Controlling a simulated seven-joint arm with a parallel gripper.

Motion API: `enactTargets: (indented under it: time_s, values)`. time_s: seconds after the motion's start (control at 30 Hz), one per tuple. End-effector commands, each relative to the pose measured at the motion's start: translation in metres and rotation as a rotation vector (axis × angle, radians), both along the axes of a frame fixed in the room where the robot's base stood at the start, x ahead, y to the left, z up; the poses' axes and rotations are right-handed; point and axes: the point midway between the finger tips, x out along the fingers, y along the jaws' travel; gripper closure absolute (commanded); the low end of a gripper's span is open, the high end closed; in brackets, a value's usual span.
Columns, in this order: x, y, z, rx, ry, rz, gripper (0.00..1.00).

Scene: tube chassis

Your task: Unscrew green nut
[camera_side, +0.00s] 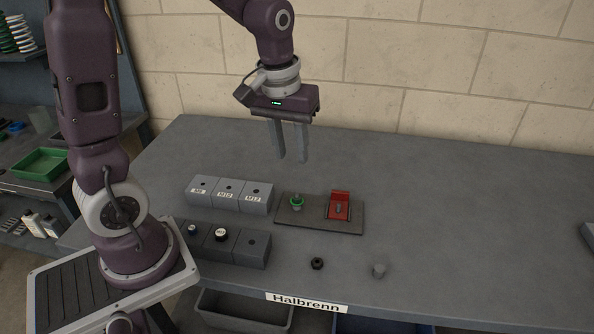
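A green nut (297,202) sits around a grey post or bolt on the left part of a dark flat plate (321,222). A red bracket (340,205) with a grey bolt-like piece stands on the right part of the same plate. My gripper (292,158) hangs above and behind the plate, pointing down. Its two fingers are apart with a narrow gap and nothing visible between them. It does not touch the nut.
Light grey blocks labelled M8, M10 and M12 (229,194) stand left of the plate. Darker blocks (233,246) stand in front of them, some holding pieces. A black nut (317,263) and a grey piece (379,270) lie near the front edge. The table's right side is mostly clear.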

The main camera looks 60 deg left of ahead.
Motion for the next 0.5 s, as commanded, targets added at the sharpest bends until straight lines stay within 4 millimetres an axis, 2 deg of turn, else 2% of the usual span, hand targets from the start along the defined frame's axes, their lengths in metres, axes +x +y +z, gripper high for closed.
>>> enactTargets:
  time_s: [0.03, 0.1, 0.2, 0.5]
  values:
    - [0.013, 0.011, -0.025, -0.013, 0.051, 0.064, 0.68]
    - [0.027, 0.022, -0.052, -0.024, 0.092, 0.138, 0.68]
    - [0.036, 0.032, -0.077, -0.032, 0.127, 0.202, 0.68]
    - [0.037, 0.034, -0.112, -0.034, 0.142, 0.22, 0.68]
